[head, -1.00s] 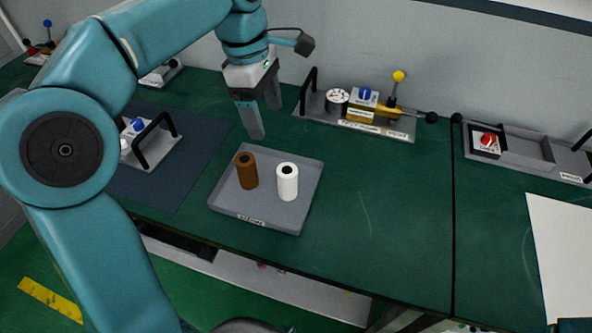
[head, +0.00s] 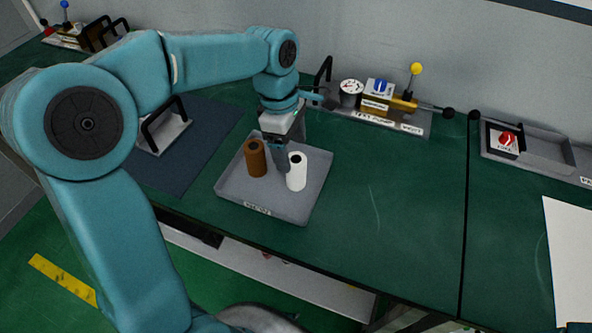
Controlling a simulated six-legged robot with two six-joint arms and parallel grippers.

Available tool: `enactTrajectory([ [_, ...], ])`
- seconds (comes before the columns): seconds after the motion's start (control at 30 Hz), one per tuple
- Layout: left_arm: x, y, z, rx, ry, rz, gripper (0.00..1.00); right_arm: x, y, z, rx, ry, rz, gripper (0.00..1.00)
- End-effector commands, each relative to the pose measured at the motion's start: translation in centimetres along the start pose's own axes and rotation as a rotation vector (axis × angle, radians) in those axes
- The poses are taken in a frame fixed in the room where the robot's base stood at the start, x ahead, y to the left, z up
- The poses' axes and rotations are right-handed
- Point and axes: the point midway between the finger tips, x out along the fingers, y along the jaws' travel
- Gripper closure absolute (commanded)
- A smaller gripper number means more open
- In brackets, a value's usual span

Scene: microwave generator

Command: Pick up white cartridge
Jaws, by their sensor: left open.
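The white cartridge (head: 297,174) stands upright in a grey tray (head: 305,208) on the green table. A brown cartridge (head: 255,158) stands upright in the same tray, to its left. My left gripper (head: 284,164) is open and pointed down over the tray. One finger shows between the two cartridges, close to the white one's left side; I cannot tell whether it touches. The other finger is partly hidden behind. My right gripper is not in view.
A test pump unit (head: 375,107) with a gauge, blue knob and yellow-topped lever stands behind the tray. A grey holder with a red knob (head: 507,138) is at the right. The table right of the tray is clear. A white sheet (head: 568,250) lies far right.

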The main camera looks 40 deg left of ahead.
Motion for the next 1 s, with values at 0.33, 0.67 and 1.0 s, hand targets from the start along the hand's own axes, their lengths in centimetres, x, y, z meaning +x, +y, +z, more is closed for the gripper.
enactTrajectory([
  [0.33,3.9,0.2,0.2,-0.001,0.0,-0.001,0.23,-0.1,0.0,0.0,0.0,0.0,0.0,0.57],
  [0.67,3.8,0.2,0.2,0.0,0.0,-0.002,0.78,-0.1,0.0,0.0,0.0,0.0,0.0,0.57],
  [1.0,3.7,0.2,0.2,0.0,0.0,-0.003,0.84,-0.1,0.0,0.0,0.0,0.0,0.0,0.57],
])
